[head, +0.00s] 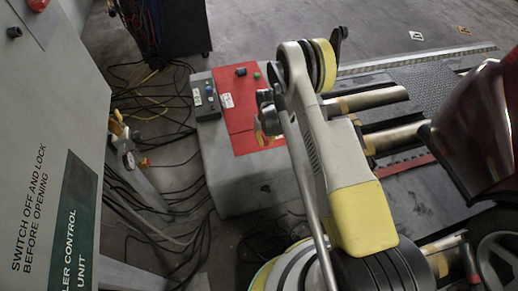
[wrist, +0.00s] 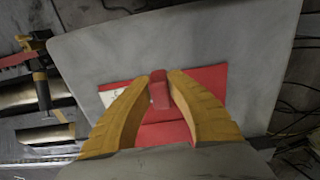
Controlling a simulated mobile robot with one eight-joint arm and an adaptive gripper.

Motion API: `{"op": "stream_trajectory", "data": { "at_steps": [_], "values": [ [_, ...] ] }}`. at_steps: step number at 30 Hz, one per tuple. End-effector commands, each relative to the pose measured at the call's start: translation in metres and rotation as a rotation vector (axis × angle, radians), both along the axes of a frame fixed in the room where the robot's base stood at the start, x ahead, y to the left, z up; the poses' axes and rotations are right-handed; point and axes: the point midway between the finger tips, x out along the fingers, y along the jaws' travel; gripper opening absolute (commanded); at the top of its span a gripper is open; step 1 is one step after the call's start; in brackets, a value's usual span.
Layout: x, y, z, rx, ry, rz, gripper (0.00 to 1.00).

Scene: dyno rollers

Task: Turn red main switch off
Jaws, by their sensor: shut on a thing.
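In the wrist view, a red switch handle (wrist: 160,88) stands up from a red panel (wrist: 165,134) on a grey box. The two yellow fingers of my gripper (wrist: 161,80) are on either side of the handle and closed on it. In the head view, the red panel (head: 236,110) lies on top of the grey box (head: 227,183). My gripper (head: 265,133) is at the lower right part of this panel, partly behind my arm. The switch handle cannot be made out there.
A grey cabinet (head: 55,100) stands at left. Cables (head: 165,165) litter the floor. Rollers (head: 372,100) and a dark red vehicle (head: 482,130) are at right.

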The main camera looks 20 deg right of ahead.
Motion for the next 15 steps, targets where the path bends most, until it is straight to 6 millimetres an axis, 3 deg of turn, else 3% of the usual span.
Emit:
{"op": "stream_trajectory", "data": {
  "at_steps": [1, 6, 11, 15],
  "values": [
    [0.008, 0.009, -0.011, 0.0, 0.0, 0.003, 0.0],
    [0.022, 0.026, -0.022, 0.0, 0.0, 0.001, 0.0],
    [0.025, 0.029, -0.03, 0.0, 0.0, -0.001, 0.0],
    [0.025, 0.029, -0.053, 0.0, 0.0, -0.001, 0.0]
  ]
}}
